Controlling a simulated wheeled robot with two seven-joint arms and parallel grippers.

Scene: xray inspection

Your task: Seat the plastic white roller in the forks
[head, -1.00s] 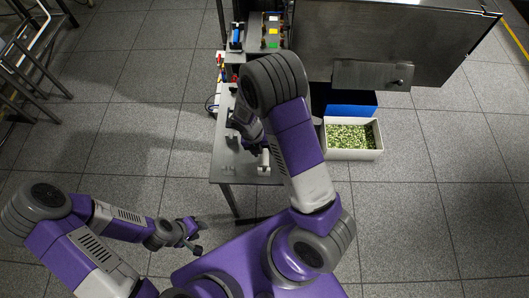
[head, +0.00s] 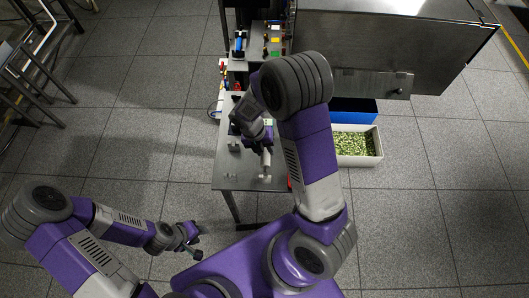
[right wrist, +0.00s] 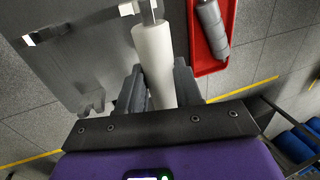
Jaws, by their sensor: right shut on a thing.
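The plastic white roller (right wrist: 154,60) is between the fingers of my right gripper (right wrist: 160,88), which is shut on it. A metal axle end shows at its far tip. In the head view the white roller (head: 265,159) is small, below my right gripper (head: 265,148) and over the grey metal table. A fork bracket (right wrist: 40,36) stands at the left in the wrist view, and a second fork (right wrist: 92,102) stands near the left finger. I cannot tell whether the roller's axle touches a fork. My left gripper (head: 190,240) is open and empty, low at the left, away from the table.
A red tray (right wrist: 196,62) holding a grey roller (right wrist: 212,28) lies beside the white roller. A pale bin (head: 376,157) of green pieces and a blue bin (head: 355,108) stand right of the table (head: 232,172). A steel cabinet (head: 390,40) overhangs at the upper right.

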